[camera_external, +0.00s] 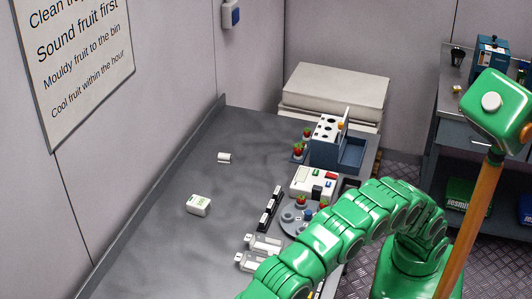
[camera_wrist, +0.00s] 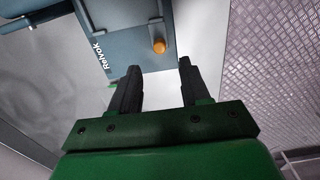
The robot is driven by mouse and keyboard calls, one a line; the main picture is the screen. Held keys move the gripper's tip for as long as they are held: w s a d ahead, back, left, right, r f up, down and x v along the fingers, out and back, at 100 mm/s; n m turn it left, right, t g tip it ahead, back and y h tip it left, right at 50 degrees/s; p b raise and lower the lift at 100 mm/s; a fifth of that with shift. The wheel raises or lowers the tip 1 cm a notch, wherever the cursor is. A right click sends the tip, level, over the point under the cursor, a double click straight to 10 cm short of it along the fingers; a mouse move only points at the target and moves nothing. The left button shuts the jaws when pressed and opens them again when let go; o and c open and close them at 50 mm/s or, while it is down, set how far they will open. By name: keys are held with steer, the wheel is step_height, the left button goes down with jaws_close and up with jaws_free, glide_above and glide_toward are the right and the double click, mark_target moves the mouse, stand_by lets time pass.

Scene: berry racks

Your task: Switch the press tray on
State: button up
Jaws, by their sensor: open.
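A blue unit (camera_external: 325,152) with a white holed panel, an upright plate and a small orange knob stands at the back right of the worktop. I take it for the press tray, but its name is not readable there. In the wrist view a blue-grey device (camera_wrist: 125,18) marked "Relvok" lies ahead, with an orange knob (camera_wrist: 158,46) at its edge. I cannot tell for certain whether it is the same unit. My gripper (camera_wrist: 158,68) is open and empty, its dark fingers apart, the knob between and beyond their tips. It does not show in the external view.
The grey worktop (camera_external: 165,215) is mostly clear at left, with a small white box (camera_external: 199,205). A white device (camera_external: 314,183), a dark strip (camera_external: 270,208) and a round grey tray (camera_external: 290,228) crowd its right side. A shelf unit (camera_external: 452,138) stands at right.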

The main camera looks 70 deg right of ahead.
steer(key=shift+f, duration=0.15)
stand_by(0.4)
steer(key=shift+f, duration=3.75)
jaws_close()
